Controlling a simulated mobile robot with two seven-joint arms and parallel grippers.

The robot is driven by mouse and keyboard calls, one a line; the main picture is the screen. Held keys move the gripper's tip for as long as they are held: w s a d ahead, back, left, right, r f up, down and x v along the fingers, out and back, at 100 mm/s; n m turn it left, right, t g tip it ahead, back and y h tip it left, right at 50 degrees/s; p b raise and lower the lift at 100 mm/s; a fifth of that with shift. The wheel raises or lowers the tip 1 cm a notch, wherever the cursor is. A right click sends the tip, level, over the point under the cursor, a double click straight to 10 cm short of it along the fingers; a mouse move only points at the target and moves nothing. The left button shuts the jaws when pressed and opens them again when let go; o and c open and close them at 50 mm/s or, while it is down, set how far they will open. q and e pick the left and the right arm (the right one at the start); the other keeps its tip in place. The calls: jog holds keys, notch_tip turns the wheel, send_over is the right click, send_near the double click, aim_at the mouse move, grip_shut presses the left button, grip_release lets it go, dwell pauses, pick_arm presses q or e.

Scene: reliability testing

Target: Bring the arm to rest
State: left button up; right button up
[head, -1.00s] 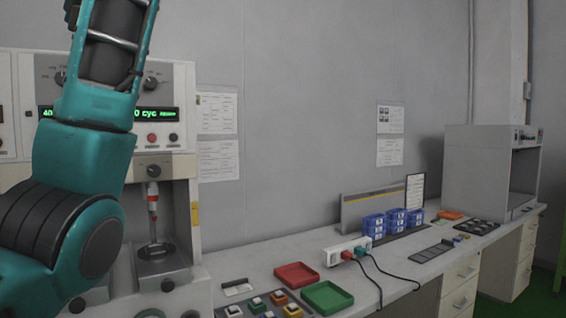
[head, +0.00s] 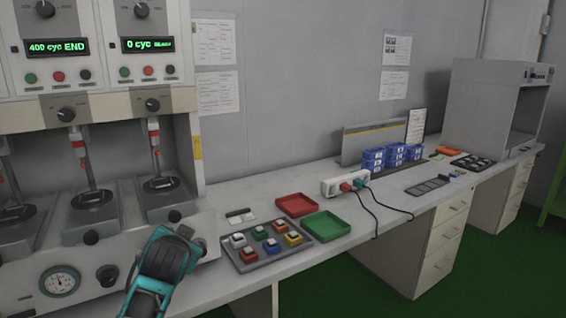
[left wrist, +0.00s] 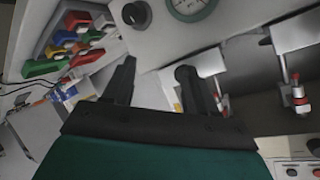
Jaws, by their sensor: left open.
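My left arm (head: 160,272) shows in the head view as a teal and black link at the bottom, in front of the test machine (head: 150,220). My left gripper (left wrist: 157,68) shows in the left wrist view with two dark fingers spread apart and nothing between them. The machine's front panel with its gauge is beyond the fingers. My right gripper is in neither view.
A grey tray of coloured switches (head: 241,262), a red tray (head: 296,203), a green tray (head: 327,226) and a power strip (head: 336,188) with cables lie on the bench. Blue bins (head: 373,160) stand farther back.

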pick_arm(q)
jog(key=s+d+f+h, duration=0.1)
jog(key=s+f+h, duration=0.1)
jog(key=s+f, duration=0.5)
jog(key=s+d+f+n+g+h+p, duration=0.1)
jog(key=s+d+f+h, duration=0.1)
jog(key=s+f, duration=0.5)
jog(key=s+d+f+h+p, duration=0.1)
jog(key=s+f, duration=0.7)
jog(key=s, duration=0.9)
jog(key=shift+d+n+h, duration=0.25)
jog(key=shift+n+h, duration=0.15)
jog(key=shift+g, duration=0.3)
jog(key=shift+c, duration=0.2)
